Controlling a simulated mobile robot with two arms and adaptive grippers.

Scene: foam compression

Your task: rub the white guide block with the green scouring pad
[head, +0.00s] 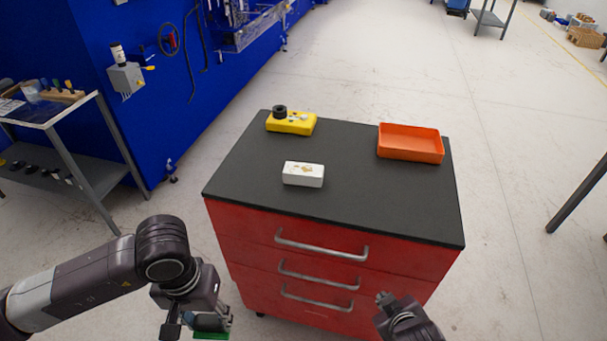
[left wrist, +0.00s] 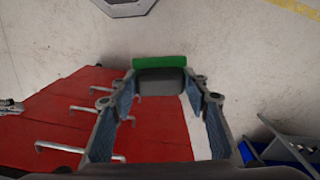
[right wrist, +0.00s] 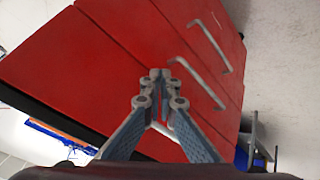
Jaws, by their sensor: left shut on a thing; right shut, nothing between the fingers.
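The white guide block (head: 303,175) lies on the dark top of the red cabinet, near its middle. Its top face has yellow-brown marks. My left gripper (head: 205,322) is in front of the cabinet at the lower left, below the top and away from the block. It is shut on the green scouring pad (left wrist: 160,61), which has a dark grey part between the fingers; a green edge of it (head: 210,335) shows in the head view. My right gripper (head: 385,299) is shut and empty in front of the drawers; its closed fingertips (right wrist: 160,74) show in the right wrist view.
The cabinet top (head: 350,205) carries a yellow box with a black knob (head: 290,123) at the back left and an orange tray (head: 410,143) at the back right. Its front and middle right are clear. Drawer handles (head: 320,246) stick out in front. A side table (head: 60,115) stands left.

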